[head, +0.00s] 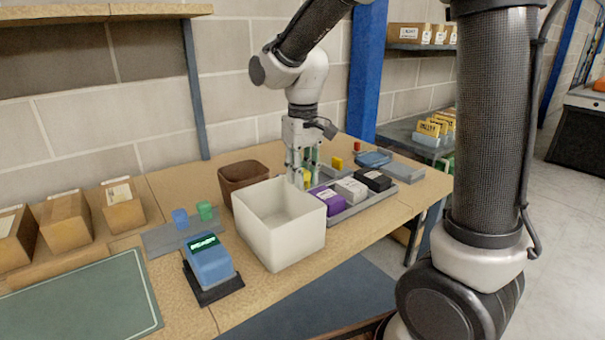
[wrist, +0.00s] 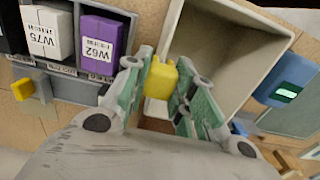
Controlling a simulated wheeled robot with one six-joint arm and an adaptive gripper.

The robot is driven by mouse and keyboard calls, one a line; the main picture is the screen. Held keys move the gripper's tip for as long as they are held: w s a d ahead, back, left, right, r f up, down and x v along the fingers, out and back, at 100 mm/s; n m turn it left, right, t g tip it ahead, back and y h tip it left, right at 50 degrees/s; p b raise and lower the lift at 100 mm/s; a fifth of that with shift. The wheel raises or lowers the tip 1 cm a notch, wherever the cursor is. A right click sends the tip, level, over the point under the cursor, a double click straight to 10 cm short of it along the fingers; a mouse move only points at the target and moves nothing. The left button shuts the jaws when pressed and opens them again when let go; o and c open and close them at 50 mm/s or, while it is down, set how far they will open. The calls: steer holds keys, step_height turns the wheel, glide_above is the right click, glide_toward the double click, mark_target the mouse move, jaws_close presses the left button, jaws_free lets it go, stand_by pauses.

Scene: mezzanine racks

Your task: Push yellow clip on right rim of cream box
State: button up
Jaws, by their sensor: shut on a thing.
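My gripper (head: 304,170) is shut on a yellow clip (head: 307,176). In the wrist view, the yellow clip (wrist: 160,78) sits between the green-padded fingers of my gripper (wrist: 166,72). The cream box (head: 282,238) stands open and upright on the bench, and looks empty. In the wrist view, the clip is close to the near end of the cream box's rim (wrist: 172,28). My gripper is at the box's back right in the head view. Whether the clip touches the rim cannot be told; its lower part is hidden.
A grey tray (head: 349,211) with purple, white and black boxes lies right of the cream box. A brown bin (head: 240,174) stands behind it at left. A blue device (head: 209,261) stands in front at left. Another yellow piece (head: 337,162) is behind the tray.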

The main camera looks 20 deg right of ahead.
steer(key=shift+f, duration=1.25)
stand_by(0.6)
steer(key=o, duration=1.1)
steer(key=shift+o, duration=0.2)
steer(key=shift+r, duration=3.5)
steer(key=s+d+r+m+t, duration=0.3)
steer(key=s+d+t, duration=0.1)
steer(key=s+d, duration=1.1)
steer(key=s, duration=0.4)
steer(key=shift+r+m, duration=0.15)
steer(key=shift+m, duration=0.15)
